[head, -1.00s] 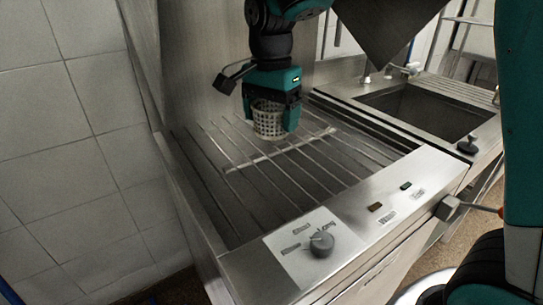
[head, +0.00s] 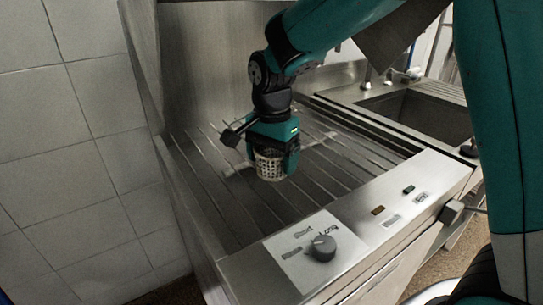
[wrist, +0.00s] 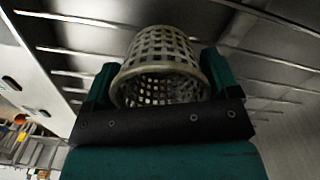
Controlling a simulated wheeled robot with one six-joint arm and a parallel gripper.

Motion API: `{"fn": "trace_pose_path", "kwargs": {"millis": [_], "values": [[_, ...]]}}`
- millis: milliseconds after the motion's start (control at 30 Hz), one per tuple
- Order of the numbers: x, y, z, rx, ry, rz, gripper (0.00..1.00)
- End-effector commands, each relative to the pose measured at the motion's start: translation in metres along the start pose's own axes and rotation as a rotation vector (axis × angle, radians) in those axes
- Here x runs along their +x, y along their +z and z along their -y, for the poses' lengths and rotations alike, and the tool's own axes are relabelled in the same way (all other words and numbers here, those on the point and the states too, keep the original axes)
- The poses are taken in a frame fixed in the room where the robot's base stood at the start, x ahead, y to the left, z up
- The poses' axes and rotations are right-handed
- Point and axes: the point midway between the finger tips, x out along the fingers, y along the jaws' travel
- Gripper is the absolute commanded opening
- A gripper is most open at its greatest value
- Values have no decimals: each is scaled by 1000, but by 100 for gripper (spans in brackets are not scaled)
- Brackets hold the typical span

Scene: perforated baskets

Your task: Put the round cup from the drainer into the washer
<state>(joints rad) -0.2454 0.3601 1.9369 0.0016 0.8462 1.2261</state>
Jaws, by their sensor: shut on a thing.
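The round cup is a pale perforated basket (head: 269,167) with a square-hole pattern. My gripper (head: 275,160) is shut on it, with the teal fingers on either side of its wall. In the wrist view the cup (wrist: 161,62) sits between both fingers, its open rim toward the camera. In the head view my gripper points down, with the cup under it over the washer's slatted rack (head: 225,205). Whether the cup touches the rack bars cannot be told. The drainer cannot be made out with certainty.
A steel front panel with a dark knob (head: 322,248) and small buttons (head: 409,189) borders the rack. A sink basin (head: 420,112) lies to the right. A tiled wall (head: 75,150) is at left, and a steel wall stands behind. Bare rack surrounds the cup.

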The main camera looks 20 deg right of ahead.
Motion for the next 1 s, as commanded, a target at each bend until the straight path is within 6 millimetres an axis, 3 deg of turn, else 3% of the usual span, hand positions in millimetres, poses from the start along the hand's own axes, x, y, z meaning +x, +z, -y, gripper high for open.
{"fn": "trace_pose_path", "kwargs": {"millis": [33,100,433,800,1000], "values": [[1,0,0,0,0,0,89],[0,0,0,0,0,0,100],[-11,0,0,0,-1,0,100],[-89,0,1,0,-3,-1,100],[-116,0,1,0,-1,0,100]]}}
